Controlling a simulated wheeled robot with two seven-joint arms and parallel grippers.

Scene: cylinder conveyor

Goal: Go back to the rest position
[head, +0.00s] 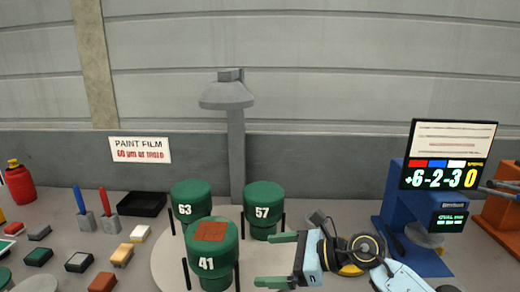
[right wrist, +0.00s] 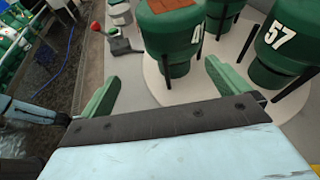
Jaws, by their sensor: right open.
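My right gripper (head: 275,259) reaches in from the right in the head view, low beside the green cylinder marked 41 (head: 207,263). Its green fingers are spread apart with nothing between them; they also show in the right wrist view (right wrist: 165,85). Cylinder 41 has a brown-red patch on top and stands at the front of a pale round platform (head: 165,264). Cylinders 63 (head: 190,201) and 57 (head: 263,211) stand behind it. In the right wrist view, cylinder 41 (right wrist: 170,45) is just ahead of the fingers and cylinder 57 (right wrist: 278,50) is to the right. My left gripper is not in view.
A blue stand with a screen (head: 450,155) is at the right, next to an orange stand (head: 500,215). A lamp-like post (head: 236,140) rises behind the platform. Small coloured blocks, a black tray (head: 142,204) and a red bottle (head: 19,183) fill the left side.

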